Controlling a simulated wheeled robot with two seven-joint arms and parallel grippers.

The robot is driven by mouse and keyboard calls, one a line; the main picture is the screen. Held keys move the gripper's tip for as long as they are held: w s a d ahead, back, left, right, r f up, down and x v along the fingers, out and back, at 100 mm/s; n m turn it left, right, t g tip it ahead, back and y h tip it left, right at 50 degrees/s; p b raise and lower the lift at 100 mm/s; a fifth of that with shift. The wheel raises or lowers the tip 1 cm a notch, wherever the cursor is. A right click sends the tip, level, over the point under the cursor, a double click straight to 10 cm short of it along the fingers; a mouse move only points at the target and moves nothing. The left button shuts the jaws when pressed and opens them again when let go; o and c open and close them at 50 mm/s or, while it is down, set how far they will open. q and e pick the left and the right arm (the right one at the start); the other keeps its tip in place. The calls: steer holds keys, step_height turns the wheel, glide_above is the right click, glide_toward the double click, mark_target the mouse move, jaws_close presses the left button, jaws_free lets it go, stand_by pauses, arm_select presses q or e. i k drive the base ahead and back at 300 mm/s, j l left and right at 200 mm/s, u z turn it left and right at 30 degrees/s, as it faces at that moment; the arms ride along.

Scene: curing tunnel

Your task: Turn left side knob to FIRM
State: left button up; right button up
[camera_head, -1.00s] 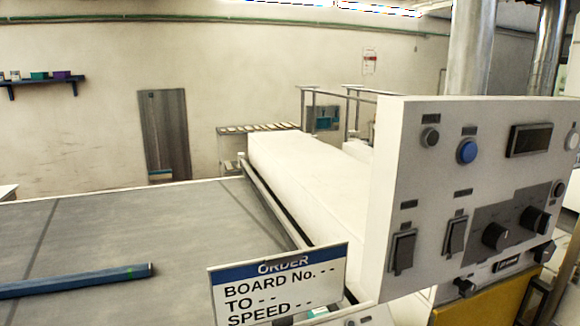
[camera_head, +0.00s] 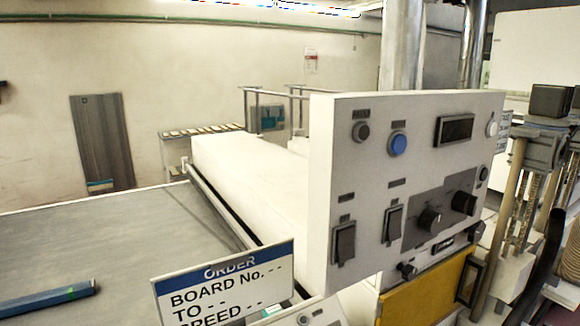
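A white control panel (camera_head: 335,190) stands right of centre. Two large black knobs sit on its dark grey plate (camera_head: 445,196): a left one (camera_head: 430,220) and a right one (camera_head: 464,203). A smaller dark knob (camera_head: 407,271) sits below the panel at the front, with another small one (camera_head: 475,230) to its right. A knob (camera_head: 305,319) also shows on a low white box at the bottom edge. The markings are too small to read, so I cannot tell which knob carries FIRM or where any points. Neither of my grippers is in view.
The panel also has a blue button (camera_head: 398,145), a dark display (camera_head: 455,129) and two rocker switches (camera_head: 344,243). An order sign (camera_head: 225,285) stands before the grey conveyor (camera_head: 90,245). A yellow cabinet (camera_head: 425,300) is below the panel; equipment with posts (camera_head: 515,215) stands right.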

mark_target(408, 273)
steer(key=l+u, duration=0.15)
steer(key=l, duration=0.25)
steer(key=l+u, duration=0.15)
steer(key=l, duration=0.25)
steer(key=k+l+u, duration=0.1)
steer(key=l, duration=0.3)
steer(key=k+l+u, duration=0.15)
steer(key=l, duration=0.25)
steer(key=l+u, duration=0.15)
steer(key=l, duration=0.25)
steer(key=k+l+u, duration=0.15)
steer(key=l, duration=0.2)
steer(key=k+l+u, duration=0.15)
steer(key=l, duration=0.2)
